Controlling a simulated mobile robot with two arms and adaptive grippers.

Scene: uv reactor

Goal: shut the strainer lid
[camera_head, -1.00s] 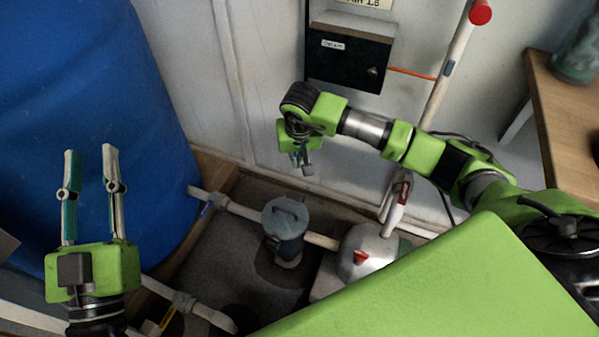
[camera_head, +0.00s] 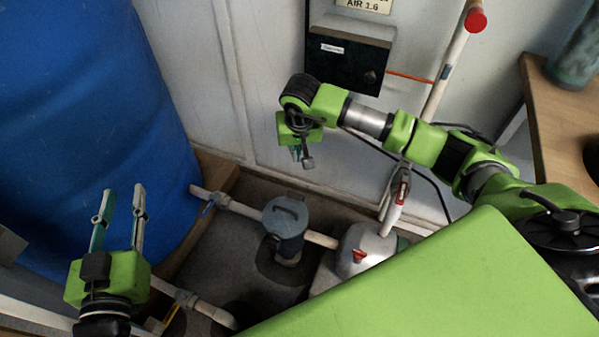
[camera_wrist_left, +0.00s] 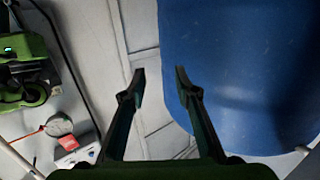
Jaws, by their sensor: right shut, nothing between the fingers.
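The strainer is a small grey-blue pot (camera_head: 290,244) set in the white pipe run on the floor, in the middle of the head view. Its round lid (camera_head: 283,212) with a bar handle shows on top; I cannot tell whether it sits fully flush. My left gripper (camera_head: 124,190) is open and empty, left of the strainer and apart from it, in front of the blue barrel. Its two fingers also show in the left wrist view (camera_wrist_left: 160,75), with nothing between them. My right gripper (camera_head: 302,157) is shut and empty, above and behind the strainer, pointing down.
A large blue barrel (camera_head: 85,120) fills the left. A metal dome with a red knob (camera_head: 358,255) stands right of the strainer. White pipes (camera_head: 240,209) run along the floor. A black wall box (camera_head: 348,60) is behind, and a wooden table (camera_head: 560,120) is at the right.

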